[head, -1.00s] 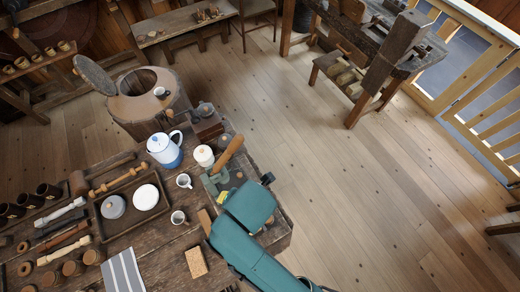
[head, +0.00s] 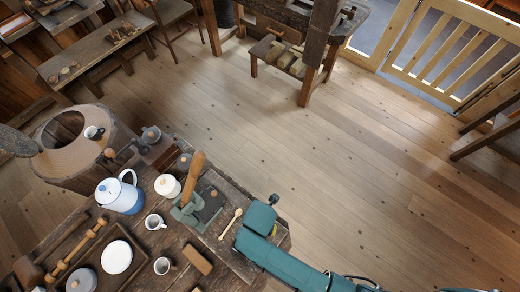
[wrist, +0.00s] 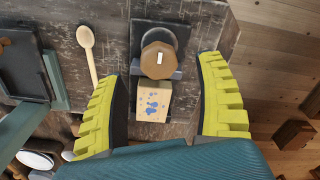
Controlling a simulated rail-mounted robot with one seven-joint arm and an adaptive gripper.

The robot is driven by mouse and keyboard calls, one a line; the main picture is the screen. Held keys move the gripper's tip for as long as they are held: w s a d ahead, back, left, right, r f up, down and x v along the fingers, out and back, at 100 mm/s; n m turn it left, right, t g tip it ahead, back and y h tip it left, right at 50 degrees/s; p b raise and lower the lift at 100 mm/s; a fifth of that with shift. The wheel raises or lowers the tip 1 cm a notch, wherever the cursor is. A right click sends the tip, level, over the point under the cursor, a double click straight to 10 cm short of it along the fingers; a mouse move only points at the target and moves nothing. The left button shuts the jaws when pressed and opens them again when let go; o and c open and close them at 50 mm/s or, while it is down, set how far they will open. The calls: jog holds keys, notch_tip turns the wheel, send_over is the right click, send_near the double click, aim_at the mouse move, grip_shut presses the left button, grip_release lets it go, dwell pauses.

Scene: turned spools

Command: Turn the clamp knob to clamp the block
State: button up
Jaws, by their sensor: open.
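In the wrist view, the clamp knob (wrist: 157,62) is a brown faceted knob with a small white mark. It sits in front of a dark clamp plate (wrist: 150,29). The block (wrist: 152,101), light wood with blue spots, lies just below the knob in the picture. My gripper (wrist: 161,75) is open and empty, with one yellow-green finger on each side of the knob and block. I see clear gaps and no contact. In the head view my gripper (head: 262,217) is over the table's right end and the clamp is hidden behind it.
A wooden spoon (head: 230,223) and a green vise (head: 188,212) with a wooden handle lie left of my gripper. A white-and-blue pot (head: 120,195), a lidded white jar (head: 167,186) and mugs stand further left. Open floor lies beyond the table's right edge.

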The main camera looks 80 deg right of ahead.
notch_tip(320, 180, down, 4)
jog(key=shift+r, duration=0.1)
jog(key=c, duration=1.2)
